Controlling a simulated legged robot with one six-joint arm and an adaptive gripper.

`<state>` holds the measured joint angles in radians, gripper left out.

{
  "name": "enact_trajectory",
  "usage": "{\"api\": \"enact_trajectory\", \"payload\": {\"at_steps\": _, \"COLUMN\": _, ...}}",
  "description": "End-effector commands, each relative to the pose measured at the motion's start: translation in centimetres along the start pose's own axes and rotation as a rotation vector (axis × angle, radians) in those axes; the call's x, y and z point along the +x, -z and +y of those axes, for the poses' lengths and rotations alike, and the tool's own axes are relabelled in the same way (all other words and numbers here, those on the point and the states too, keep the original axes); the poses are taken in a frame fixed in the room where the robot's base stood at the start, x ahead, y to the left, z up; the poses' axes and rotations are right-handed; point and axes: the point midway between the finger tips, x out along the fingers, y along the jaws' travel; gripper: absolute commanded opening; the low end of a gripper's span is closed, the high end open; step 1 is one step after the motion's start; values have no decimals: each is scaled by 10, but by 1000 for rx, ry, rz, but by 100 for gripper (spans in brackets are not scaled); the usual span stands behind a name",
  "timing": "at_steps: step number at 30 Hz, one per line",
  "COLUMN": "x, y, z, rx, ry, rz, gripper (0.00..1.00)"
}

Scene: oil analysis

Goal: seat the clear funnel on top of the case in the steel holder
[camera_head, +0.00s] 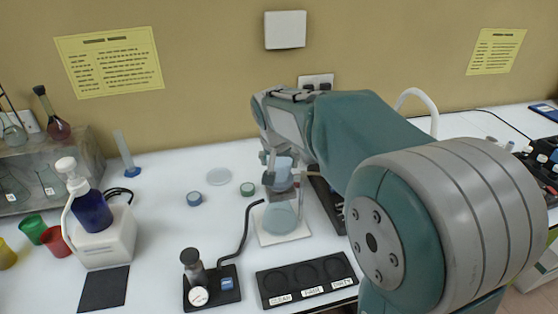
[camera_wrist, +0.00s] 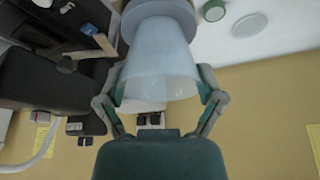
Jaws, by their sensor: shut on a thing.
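The clear funnel (camera_wrist: 158,58) is between the fingers of my gripper (camera_wrist: 157,92) in the wrist view, and my gripper is shut on it. In the head view the funnel (camera_head: 285,163) is upright above the flask (camera_head: 282,216), partly covered by my gripper (camera_head: 281,168). A grey part, likely the steel holder (camera_head: 278,183), sits at the flask's neck just below the funnel. In the wrist view a grey round rim (camera_wrist: 188,14) shows beyond the funnel's end. The case is hidden. I cannot tell whether the funnel touches it.
The flask stands on a white pad (camera_head: 268,239). A black hose (camera_head: 246,228) bends up from the gauge unit (camera_head: 199,291) close by. A black labelled tray (camera_head: 307,279) lies in front.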

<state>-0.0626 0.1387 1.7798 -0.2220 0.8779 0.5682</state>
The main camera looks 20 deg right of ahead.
Motion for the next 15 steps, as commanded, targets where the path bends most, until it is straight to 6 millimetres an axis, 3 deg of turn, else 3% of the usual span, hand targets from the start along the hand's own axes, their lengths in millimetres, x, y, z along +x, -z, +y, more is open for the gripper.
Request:
{"api": "enact_trajectory", "payload": {"at_steps": 9, "x": 0, "y": 0, "z": 0, "rx": 0, "ry": 0, "rz": 0, "gripper": 39}}
{"api": "enact_trajectory", "payload": {"at_steps": 10, "x": 0, "y": 0, "z": 0, "rx": 0, "ry": 0, "rz": 0, "gripper": 95}}
{"api": "enact_trajectory", "payload": {"at_steps": 11, "x": 0, "y": 0, "z": 0, "rx": 0, "ry": 0, "rz": 0, "gripper": 100}}
{"api": "enact_trajectory", "payload": {"at_steps": 15, "x": 0, "y": 0, "z": 0, "rx": 0, "ry": 0, "rz": 0, "gripper": 100}}
